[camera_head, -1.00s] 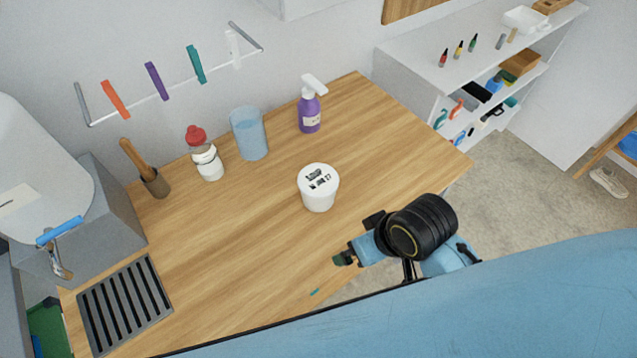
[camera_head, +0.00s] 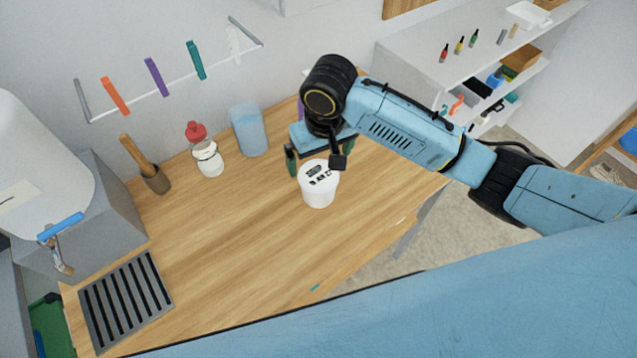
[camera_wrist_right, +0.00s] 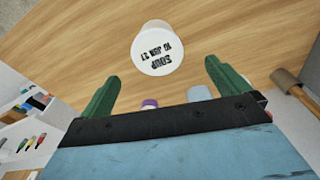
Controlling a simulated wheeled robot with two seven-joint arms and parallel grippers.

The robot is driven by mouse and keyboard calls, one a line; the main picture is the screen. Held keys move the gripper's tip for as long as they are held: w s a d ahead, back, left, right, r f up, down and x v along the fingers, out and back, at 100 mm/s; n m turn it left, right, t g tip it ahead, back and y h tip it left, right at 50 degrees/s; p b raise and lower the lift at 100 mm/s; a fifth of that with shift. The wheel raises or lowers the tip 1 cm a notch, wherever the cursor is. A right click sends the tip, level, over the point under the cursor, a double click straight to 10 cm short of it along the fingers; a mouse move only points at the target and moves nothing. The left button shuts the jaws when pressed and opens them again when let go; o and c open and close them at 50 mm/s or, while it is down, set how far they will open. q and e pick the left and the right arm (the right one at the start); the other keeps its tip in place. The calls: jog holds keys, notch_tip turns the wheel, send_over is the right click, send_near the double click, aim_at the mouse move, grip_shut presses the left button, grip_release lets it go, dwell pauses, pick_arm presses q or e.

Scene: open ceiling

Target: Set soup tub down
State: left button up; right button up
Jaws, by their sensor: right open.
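The white soup tub (camera_head: 318,190), with black lettering on its lid, stands upright on the wooden counter (camera_head: 235,240). In the right wrist view the tub (camera_wrist_right: 158,48) lies just beyond the fingertips, roughly centred between them. My right gripper (camera_head: 315,165) is at the tub's far side in the head view, with its green fingers spread and nothing between them. I cannot tell whether a finger touches the tub. In the right wrist view the open gripper (camera_wrist_right: 161,72) shows both fingers apart. My left gripper is not in view.
The purple spray bottle is mostly hidden behind my right gripper. A dark drain grate (camera_head: 125,300) is at left.

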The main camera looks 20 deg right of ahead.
aim_at(319, 175)
jog(key=f, duration=0.2)
jog(key=w+f, duration=0.1)
jog(key=f, duration=0.5)
jog(key=shift+w, duration=0.15)
jog(key=shift+w+d+f+b, duration=0.1)
jog(key=shift+w+f+b, duration=0.15)
jog(key=shift+f, duration=1)
jog(key=shift+w+d+f+b, duration=0.15)
jog(key=shift+w+f, duration=0.2)
jog(key=shift+f, duration=0.9)
jog(key=shift+a, duration=0.1)
jog(key=shift+c, duration=0.3)
jog(key=shift+r, duration=0.1)
jog(key=c, duration=1.2)
